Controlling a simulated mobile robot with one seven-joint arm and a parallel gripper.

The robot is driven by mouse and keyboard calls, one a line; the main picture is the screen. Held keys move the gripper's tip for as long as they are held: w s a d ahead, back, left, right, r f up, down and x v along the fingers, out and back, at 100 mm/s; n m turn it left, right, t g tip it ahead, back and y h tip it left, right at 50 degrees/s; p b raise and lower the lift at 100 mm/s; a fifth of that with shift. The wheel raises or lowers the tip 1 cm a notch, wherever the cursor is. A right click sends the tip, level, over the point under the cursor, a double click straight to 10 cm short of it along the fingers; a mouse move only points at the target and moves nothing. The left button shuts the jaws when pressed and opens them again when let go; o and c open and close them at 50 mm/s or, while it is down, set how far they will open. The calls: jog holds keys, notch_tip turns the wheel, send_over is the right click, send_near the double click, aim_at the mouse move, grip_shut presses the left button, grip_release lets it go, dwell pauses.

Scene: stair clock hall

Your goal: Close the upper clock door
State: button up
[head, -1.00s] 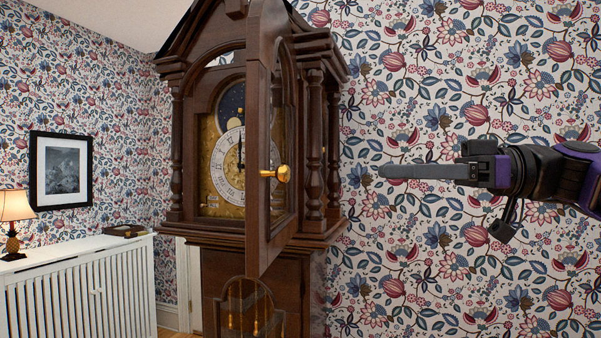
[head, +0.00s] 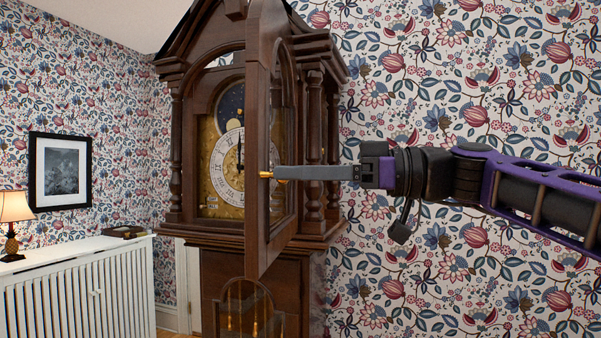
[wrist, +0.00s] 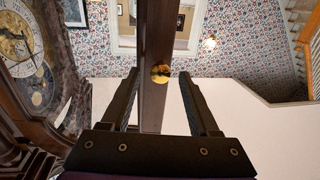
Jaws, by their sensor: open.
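The upper clock door (head: 260,130) is a dark wood frame with a glass pane, swung open and seen nearly edge-on in the head view. Its brass knob (head: 266,174) is partly hidden behind my gripper (head: 284,173). In the wrist view the knob (wrist: 160,73) shows on the door's edge (wrist: 158,40), between the two fingers of my gripper (wrist: 160,82). The fingers are spread apart with a gap on each side of the knob. The clock face (head: 228,165), with its white dial, is exposed behind the open door.
The lower clock case (head: 222,270) with an arched glass panel stands below. A white radiator cover (head: 85,290) with a lamp (head: 14,215) is at the left. Patterned wall fills the right, where my arm extends.

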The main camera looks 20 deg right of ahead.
jog(key=shift+c, duration=0.3)
grip_shut()
dwell(1.1)
